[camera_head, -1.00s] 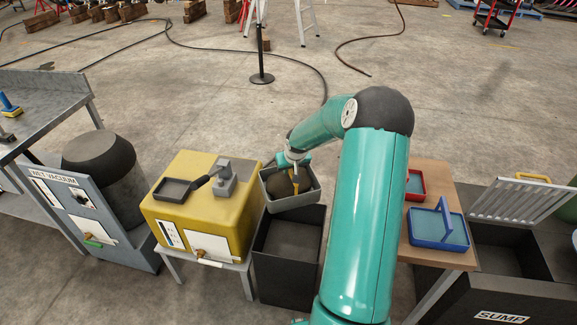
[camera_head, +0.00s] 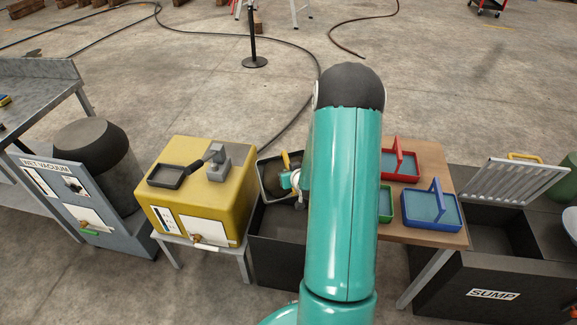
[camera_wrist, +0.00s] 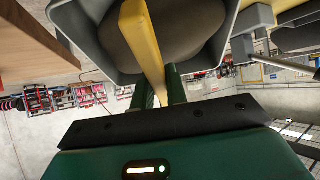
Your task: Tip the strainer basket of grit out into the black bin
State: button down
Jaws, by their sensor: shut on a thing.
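The strainer basket (camera_head: 262,182) is a grey box with a yellow handle (camera_head: 286,160). It hangs tilted above the black bin (camera_head: 277,222), partly hidden by my arm. In the wrist view the basket (camera_wrist: 85,35) fills the top, with a rounded brown-grey mass of grit (camera_wrist: 175,28) inside its walls. My gripper (camera_wrist: 160,88) is shut on the yellow handle, which also shows in the wrist view (camera_wrist: 138,30). In the head view my gripper (camera_head: 291,180) is at the basket's right side. The visible part of the bin's inside looks empty.
A yellow box (camera_head: 190,205) with a small grey tray (camera_head: 166,176) on top stands left of the bin. A wooden table (camera_head: 425,160) with red, green and blue trays stands right. Beyond it is the sump (camera_head: 500,285) with its ribbed lid (camera_head: 510,180) raised.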

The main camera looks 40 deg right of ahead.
jog(key=shift+s+a+f+t+h, duration=0.15)
jog(key=shift+s+a+f+t, duration=0.05)
jog(key=shift+s+f+t, duration=0.2)
jog(key=shift+s+a+f+t+h, duration=0.15)
jog(key=shift+s+f+t, duration=0.15)
jog(key=shift+s+f, duration=0.15)
jog(key=s+a+f+t+h, duration=0.1)
jog(key=s+f+t+h, duration=0.1)
jog(key=f+t, duration=0.3)
jog(key=shift+s+a+f, duration=0.15)
jog(key=shift+s+f, duration=0.4)
jog(key=shift+f, duration=0.05)
